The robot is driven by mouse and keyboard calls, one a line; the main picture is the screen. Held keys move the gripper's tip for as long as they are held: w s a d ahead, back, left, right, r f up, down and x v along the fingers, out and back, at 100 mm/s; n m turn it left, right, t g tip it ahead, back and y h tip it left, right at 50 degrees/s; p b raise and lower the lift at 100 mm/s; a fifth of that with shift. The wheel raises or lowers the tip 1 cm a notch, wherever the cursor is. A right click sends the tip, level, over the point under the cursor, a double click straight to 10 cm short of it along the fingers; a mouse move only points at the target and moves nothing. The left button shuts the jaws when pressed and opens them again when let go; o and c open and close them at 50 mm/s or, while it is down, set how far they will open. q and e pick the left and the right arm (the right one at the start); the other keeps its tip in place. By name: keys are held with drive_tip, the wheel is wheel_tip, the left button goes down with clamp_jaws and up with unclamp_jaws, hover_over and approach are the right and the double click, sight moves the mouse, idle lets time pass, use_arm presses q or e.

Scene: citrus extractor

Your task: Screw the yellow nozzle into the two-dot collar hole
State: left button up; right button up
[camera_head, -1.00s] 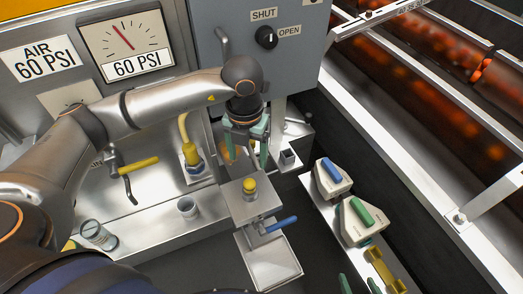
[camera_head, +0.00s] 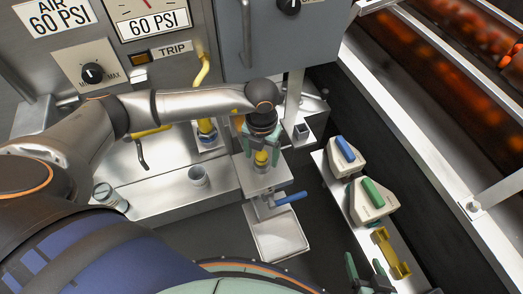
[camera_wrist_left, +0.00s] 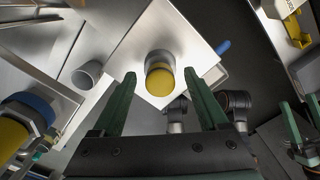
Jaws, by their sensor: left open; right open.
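The yellow nozzle (camera_head: 261,158) stands upright on the metal block (camera_head: 254,182) in the head view. It also shows from above in the left wrist view (camera_wrist_left: 160,79), with a grey lower part. My left gripper (camera_head: 261,150) is open above it, its green fingers on either side; in the left wrist view a gap shows between each finger and the nozzle. My right gripper (camera_head: 366,276) is open and empty at the bottom of the head view. A blue collar with a yellow pipe (camera_head: 207,130) stands left of my left gripper. I cannot make out collar dots.
A grey cup (camera_head: 198,176) stands on the metal ledge. A blue lever (camera_head: 290,198) sticks out below the block, above a metal tray (camera_head: 277,236). Blue-handled (camera_head: 345,150) and green-handled (camera_head: 373,195) pieces and a yellow bracket (camera_head: 390,252) lie on the right shelf.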

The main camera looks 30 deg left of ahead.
use_arm(q)
clamp_jaws()
idle(0.5)
drive_tip(key=m, duration=1.2)
drive_tip(key=shift+c, duration=1.5)
unclamp_jaws()
